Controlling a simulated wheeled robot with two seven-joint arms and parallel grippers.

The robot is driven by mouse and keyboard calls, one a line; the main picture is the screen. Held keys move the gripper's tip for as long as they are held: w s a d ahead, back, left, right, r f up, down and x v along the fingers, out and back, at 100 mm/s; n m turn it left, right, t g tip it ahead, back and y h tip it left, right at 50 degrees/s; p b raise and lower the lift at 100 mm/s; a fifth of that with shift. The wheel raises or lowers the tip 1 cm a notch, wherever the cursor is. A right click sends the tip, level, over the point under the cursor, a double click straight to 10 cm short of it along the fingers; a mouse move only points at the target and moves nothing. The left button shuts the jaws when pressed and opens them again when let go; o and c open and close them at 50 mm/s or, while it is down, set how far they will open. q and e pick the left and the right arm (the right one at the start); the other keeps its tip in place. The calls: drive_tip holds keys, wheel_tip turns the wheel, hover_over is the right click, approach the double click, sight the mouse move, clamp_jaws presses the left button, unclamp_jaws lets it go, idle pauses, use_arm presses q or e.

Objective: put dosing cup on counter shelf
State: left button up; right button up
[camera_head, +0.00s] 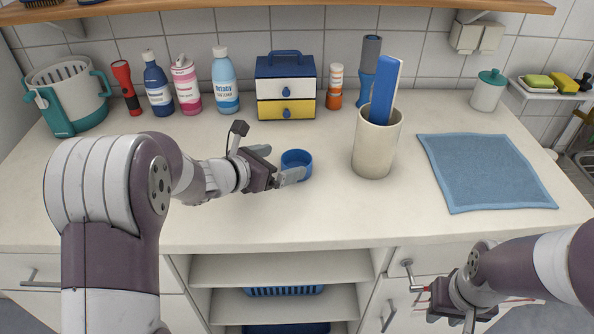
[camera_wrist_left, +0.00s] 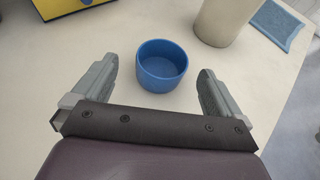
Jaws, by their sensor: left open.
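The dosing cup appears to be the small blue round cup (camera_head: 296,165), upright on the white counter; it also shows in the left wrist view (camera_wrist_left: 163,72). My left gripper (camera_head: 279,163) is open and low over the counter, its fingers to either side of the cup's near part. In the left wrist view, gaps show between the cup and both fingers. Under the countertop is an open shelf (camera_head: 275,268) in the counter front. My right gripper (camera_head: 428,302) hangs in front of the drawers at lower right; its jaw opening is unclear.
A beige holder (camera_head: 374,150) with brushes stands right of the cup, and a blue cloth (camera_head: 487,172) lies beyond it. A small drawer box (camera_head: 286,87) and several bottles line the wall. A blue basket (camera_head: 284,291) sits on a lower shelf. The front counter strip is clear.

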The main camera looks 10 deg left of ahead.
sight(307, 156)
use_arm(q)
drive_tip(key=x, duration=0.5)
drive_tip(key=shift+d, duration=0.3)
drive_tip(key=shift+w+d+f, duration=0.1)
drive_tip(key=shift+w+f, duration=0.05)
drive_tip(key=shift+w, duration=0.2)
drive_tip(key=shift+s, duration=0.1)
drive_tip(key=c, duration=0.9)
drive_tip(key=shift+c, duration=0.3)
